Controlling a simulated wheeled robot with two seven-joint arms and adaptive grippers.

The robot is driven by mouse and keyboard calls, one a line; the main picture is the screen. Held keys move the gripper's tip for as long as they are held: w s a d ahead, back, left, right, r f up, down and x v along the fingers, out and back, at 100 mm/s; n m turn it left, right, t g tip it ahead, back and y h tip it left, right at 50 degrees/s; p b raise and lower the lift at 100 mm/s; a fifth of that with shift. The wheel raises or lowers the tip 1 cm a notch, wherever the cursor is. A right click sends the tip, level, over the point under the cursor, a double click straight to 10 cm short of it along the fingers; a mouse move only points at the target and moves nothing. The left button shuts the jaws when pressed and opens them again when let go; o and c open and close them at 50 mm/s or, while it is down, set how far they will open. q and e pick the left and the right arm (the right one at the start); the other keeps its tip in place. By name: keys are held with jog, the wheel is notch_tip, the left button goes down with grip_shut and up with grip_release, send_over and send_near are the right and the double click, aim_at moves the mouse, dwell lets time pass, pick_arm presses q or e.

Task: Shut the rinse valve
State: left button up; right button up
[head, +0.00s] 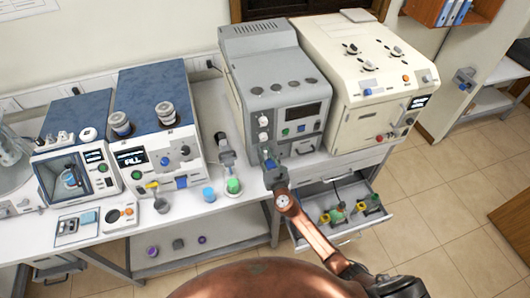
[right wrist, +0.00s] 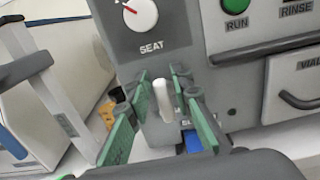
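The grey machine (head: 268,70) stands against the wall in the middle of the head view. In the right wrist view its front has a white dial (right wrist: 140,14) marked SEAT, a green RUN button (right wrist: 235,5) and a RINSE label at the top right. A pale upright lever (right wrist: 163,102) sticks out below the SEAT dial; its own label is mostly hidden, so I cannot tell whether it is the rinse valve. My right gripper (right wrist: 160,108) is open, with one green-padded finger on each side of the lever and gaps showing. My left gripper is not in view.
A cream machine (head: 375,85) stands close on the right. An open drawer (head: 358,226) with small coloured items juts out below it. A green-filled vessel (head: 233,185) and a blue cup (head: 208,194) stand left of my right gripper on the white bench (head: 185,215).

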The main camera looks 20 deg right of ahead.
grip_shut()
dwell(0.3)
jog(key=m+b, duration=0.2)
jog(key=m, duration=0.1)
jog(key=shift+d+f+m+b, duration=0.2)
jog(key=shift+d+m+b, duration=0.1)
jog(key=shift+b, duration=0.05)
jog(key=m+b, duration=0.1)
jog(key=m, duration=0.2)
jog(key=d+m+b, duration=0.1)
jog(key=m+b, duration=0.1)
jog(key=m, duration=0.1)
jog(key=f+m+b, duration=0.1)
jog(key=m, duration=0.3)
jog(key=shift+d+f+b, duration=0.1)
jog(key=shift+d+b, duration=0.05)
jog(key=shift+b, duration=0.25)
jog(key=m, duration=0.2)
jog(key=m+b, duration=0.1)
jog(key=m, duration=0.1)
jog(key=shift+d+f, duration=0.1)
jog(key=shift+f, duration=0.2)
jog(key=shift+m, duration=0.3)
jog(key=shift+o, duration=1.5)
grip_release()
